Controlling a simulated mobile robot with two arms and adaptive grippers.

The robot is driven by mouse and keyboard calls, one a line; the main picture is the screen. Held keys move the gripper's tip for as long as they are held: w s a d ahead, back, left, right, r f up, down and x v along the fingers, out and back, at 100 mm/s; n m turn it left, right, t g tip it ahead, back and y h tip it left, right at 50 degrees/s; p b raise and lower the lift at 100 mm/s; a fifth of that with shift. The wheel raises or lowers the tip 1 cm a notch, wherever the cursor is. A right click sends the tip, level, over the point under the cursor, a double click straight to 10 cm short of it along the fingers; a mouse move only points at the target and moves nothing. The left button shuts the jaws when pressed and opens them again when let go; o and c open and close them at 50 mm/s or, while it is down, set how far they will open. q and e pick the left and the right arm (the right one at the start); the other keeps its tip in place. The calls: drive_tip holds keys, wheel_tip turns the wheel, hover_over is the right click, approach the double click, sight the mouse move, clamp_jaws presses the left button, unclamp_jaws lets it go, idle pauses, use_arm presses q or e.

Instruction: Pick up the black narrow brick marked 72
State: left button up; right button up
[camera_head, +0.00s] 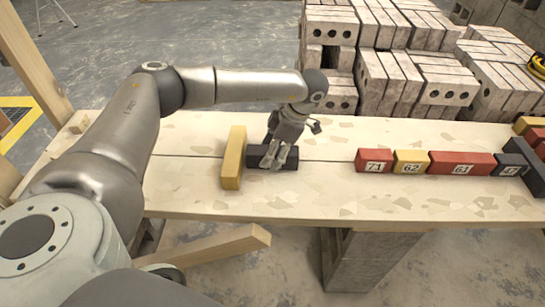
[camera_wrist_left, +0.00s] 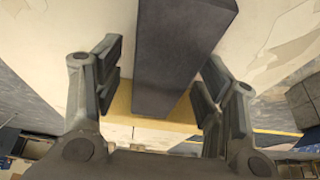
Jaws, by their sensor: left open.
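A black narrow brick (camera_head: 290,158) lies flat on the pale wooden bench, its left end against or very close to a yellow brick (camera_head: 233,158). No number on it can be read from here. My left gripper (camera_head: 272,163) is over the middle of the black brick, pointing down. In the left wrist view the black brick (camera_wrist_left: 178,50) lies between the two spread fingers of the left gripper (camera_wrist_left: 158,80), with gaps on both sides. My right gripper is not in view.
A row at the right of the bench (camera_head: 330,205) holds a red brick marked 71 (camera_head: 374,155), a yellow one marked 62 (camera_head: 411,157), a red one marked 61 (camera_head: 462,158) and dark bricks. Stacked hollow blocks (camera_head: 390,75) stand behind. The bench's middle is clear.

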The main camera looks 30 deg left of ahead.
use_arm(q)
clamp_jaws()
idle(0.3)
drive_tip(key=shift+r, duration=0.2)
